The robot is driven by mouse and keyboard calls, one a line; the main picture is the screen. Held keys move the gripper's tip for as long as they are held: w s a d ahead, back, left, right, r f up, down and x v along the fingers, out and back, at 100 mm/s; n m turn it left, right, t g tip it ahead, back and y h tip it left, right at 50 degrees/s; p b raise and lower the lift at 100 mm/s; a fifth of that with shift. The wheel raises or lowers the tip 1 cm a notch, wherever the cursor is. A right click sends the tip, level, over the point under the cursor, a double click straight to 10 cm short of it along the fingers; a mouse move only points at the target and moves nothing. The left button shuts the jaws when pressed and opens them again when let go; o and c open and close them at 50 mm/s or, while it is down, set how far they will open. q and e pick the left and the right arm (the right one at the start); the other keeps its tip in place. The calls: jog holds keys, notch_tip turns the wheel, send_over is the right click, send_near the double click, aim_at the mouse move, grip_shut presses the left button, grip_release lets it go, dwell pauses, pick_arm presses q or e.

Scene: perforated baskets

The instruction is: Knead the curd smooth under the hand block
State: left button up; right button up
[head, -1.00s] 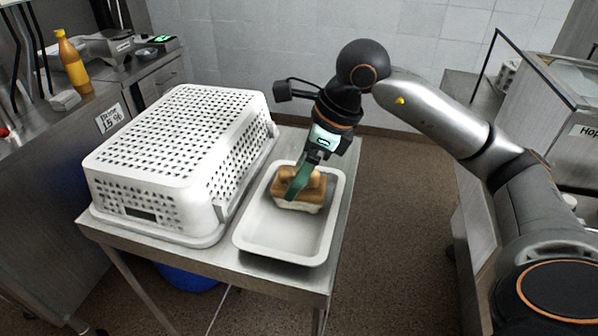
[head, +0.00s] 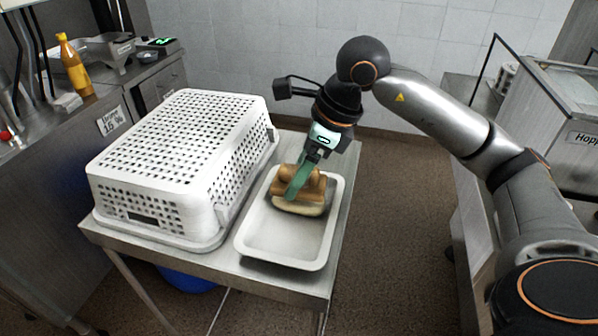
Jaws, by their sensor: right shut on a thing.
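The wooden hand block (head: 317,190) is in the grip of my right gripper (head: 298,186), whose green fingers are shut on it. The pale curd (head: 297,208) lies directly under the block, flattened, with its near edge bulging out. Its top is mostly hidden by the block. Both are in the far half of a white tray (head: 285,262) on the steel table. The near half of the tray is empty. My left gripper is not in view.
A white perforated basket (head: 165,170) stands upside down on the same table (head: 215,262), close to the tray's left side. A yellow bottle (head: 73,66) and a scale stand on the left counter. Open floor (head: 395,240) lies right of the table.

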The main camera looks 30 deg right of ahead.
jog(key=shift+r+p, duration=1.85)
jog(key=shift+r, duration=0.85)
jog(key=shift+f, duration=0.1)
